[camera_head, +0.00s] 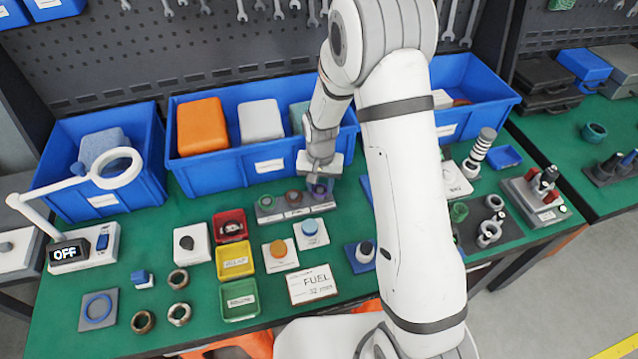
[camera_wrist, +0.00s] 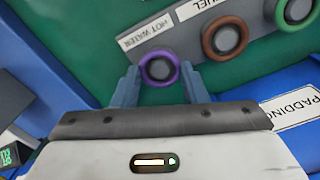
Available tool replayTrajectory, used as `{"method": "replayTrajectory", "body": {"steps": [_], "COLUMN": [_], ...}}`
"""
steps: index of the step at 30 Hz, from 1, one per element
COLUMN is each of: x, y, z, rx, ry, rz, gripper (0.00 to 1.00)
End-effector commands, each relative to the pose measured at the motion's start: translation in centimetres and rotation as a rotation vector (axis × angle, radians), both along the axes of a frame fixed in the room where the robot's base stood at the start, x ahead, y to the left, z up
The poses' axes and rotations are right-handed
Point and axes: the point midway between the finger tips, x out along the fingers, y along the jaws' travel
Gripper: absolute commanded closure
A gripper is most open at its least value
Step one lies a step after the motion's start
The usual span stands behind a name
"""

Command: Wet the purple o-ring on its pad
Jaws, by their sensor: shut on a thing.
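The purple o-ring (camera_wrist: 176,71) is between the two fingers of my gripper (camera_wrist: 160,72) in the wrist view. My gripper is shut on it. The ring shows a grey round centre and lies at the end of the grey holder (camera_wrist: 188,42) labelled "HOT WATER". I cannot tell whether it is seated or slightly raised. In the head view my gripper (camera_head: 318,184) points down at the holder's right end, and the purple ring (camera_head: 319,190) is partly hidden under it. A brown ring (camera_wrist: 207,40) and a green ring (camera_wrist: 283,20) sit along the same holder.
Blue bins stand behind, one holding an orange block (camera_head: 202,126). In front are square blocks with an orange top (camera_head: 278,248) and a blue top (camera_head: 309,227), a "FUEL" card (camera_head: 312,285), and red (camera_head: 230,239), yellow (camera_head: 235,262) and green (camera_head: 237,299) trays. My arm hides the mat's right middle.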

Motion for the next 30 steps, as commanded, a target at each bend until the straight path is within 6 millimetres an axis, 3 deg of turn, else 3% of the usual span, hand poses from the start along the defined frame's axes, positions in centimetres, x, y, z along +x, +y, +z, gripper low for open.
{"method": "replayTrajectory", "body": {"steps": [30], "x": [0.0], "y": [0.1], "z": [3.1], "rx": [0.000], "ry": [-0.001], "rz": [0.002], "gripper": [0.74]}}
